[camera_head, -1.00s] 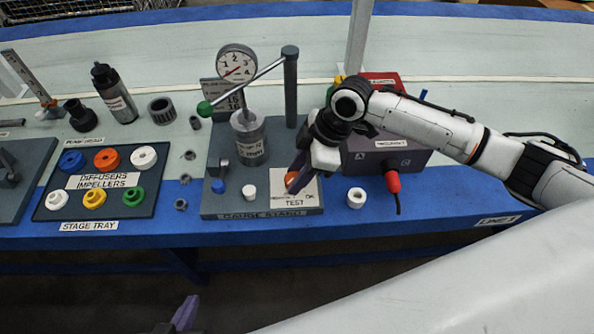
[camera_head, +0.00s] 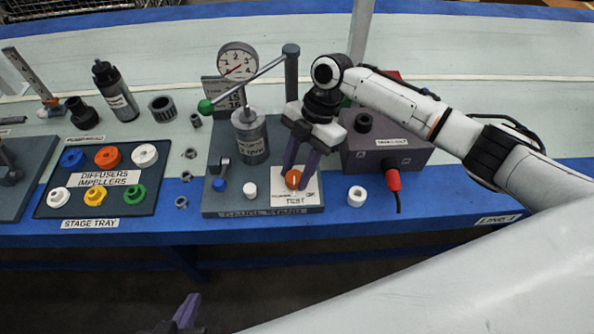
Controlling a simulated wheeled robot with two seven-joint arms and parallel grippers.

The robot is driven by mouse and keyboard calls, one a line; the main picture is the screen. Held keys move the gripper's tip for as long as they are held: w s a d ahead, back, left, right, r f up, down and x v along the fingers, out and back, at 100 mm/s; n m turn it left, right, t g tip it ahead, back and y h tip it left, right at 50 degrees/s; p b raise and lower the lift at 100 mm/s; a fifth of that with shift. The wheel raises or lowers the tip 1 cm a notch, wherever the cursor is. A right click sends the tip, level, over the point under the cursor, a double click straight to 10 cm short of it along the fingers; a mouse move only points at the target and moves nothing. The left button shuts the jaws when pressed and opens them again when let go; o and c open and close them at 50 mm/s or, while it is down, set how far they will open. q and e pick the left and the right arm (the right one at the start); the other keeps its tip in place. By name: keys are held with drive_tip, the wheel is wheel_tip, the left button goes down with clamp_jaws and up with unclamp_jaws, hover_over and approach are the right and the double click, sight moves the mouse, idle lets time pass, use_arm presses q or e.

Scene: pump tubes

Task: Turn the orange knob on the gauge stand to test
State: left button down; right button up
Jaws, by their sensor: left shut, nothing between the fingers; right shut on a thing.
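The orange knob (camera_head: 292,181) sits on a white label plate (camera_head: 310,196) marked TEST, at the front right of the grey gauge stand (camera_head: 232,206). My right gripper (camera_head: 296,174) comes down over the knob from above, with its purple fingers on either side of it, shut on it. The fingers hide part of the knob, and its exact pointing direction is hard to read. The round gauge (camera_head: 237,61) with a red needle stands behind on the same stand. My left gripper (camera_head: 184,314) is at the bottom edge, away from the table, shut and empty.
A green-tipped lever (camera_head: 206,106) and grey post (camera_head: 291,95) rise close to the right gripper. A dark box (camera_head: 388,154) with a red plug stands to the right. A white ring (camera_head: 357,193) lies near it. The stage tray (camera_head: 108,206) is left.

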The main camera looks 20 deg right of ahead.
drive_tip(key=shift+n, duration=0.3)
drive_tip(key=o, duration=1)
drive_tip(key=shift+o, duration=0.2)
drive_tip(key=shift+r, duration=0.1)
drive_tip(key=v, duration=1)
drive_tip(key=shift+w, duration=0.15)
